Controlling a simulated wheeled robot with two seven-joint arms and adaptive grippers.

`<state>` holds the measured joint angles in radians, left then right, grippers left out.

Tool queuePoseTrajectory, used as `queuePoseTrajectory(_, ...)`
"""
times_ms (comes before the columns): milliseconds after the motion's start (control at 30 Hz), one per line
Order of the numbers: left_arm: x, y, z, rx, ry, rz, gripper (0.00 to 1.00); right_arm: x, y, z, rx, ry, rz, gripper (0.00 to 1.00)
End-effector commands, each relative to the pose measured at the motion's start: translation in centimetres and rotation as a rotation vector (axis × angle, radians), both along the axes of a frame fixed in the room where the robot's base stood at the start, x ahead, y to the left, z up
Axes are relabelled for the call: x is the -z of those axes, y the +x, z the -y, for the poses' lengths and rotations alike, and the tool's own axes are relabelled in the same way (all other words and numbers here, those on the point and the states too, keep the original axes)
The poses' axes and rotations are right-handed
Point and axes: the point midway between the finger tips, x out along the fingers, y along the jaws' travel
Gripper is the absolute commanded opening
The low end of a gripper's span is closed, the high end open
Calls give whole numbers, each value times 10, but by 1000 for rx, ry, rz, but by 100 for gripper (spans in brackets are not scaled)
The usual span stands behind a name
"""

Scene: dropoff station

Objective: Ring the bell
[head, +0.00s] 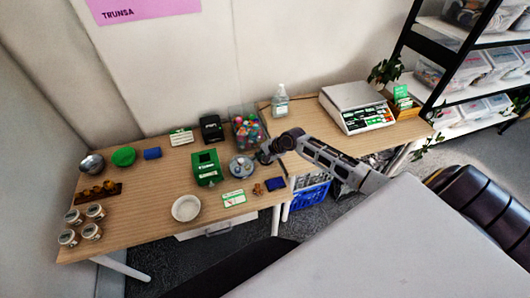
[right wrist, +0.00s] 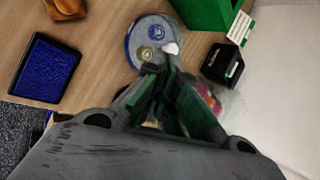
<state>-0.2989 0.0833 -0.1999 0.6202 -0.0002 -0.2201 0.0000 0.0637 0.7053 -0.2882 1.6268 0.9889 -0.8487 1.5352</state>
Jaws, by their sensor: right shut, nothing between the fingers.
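No bell shows clearly. A small silver rounded object (head: 92,164) stands at the far left of the table; I cannot tell whether it is a bell or a bowl. A round dish (head: 241,167) with small round pieces in it lies close to the left of my right gripper (head: 264,156). In the right wrist view the dish (right wrist: 135,40) lies just beyond the fingertips (right wrist: 160,76), with a small white spot beside them that I cannot identify. My right gripper is shut and empty above the table; I cannot tell its height. My left gripper is not in view.
A green box (head: 206,167), a clear bin of colored balls (head: 247,130) and a blue pad (head: 275,184) surround the right gripper. A white bowl (head: 186,208) stands nearer. A scale (head: 356,106) and a bottle (head: 281,101) stand on the right table.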

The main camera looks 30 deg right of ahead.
Motion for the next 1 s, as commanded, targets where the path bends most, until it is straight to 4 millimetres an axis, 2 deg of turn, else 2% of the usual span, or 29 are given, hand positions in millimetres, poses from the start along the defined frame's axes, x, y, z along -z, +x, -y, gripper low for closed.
queuePoseTrajectory(200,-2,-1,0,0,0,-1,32,-27,32,40,193,128,-20,0)
queuePoseTrajectory(433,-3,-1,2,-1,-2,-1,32,-47,53,69,334,231,-31,0)
queuePoseTrajectory(600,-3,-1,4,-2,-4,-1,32,-53,58,76,371,260,-35,0)
queuePoseTrajectory(1000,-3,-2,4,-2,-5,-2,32,-53,58,76,372,261,-35,0)
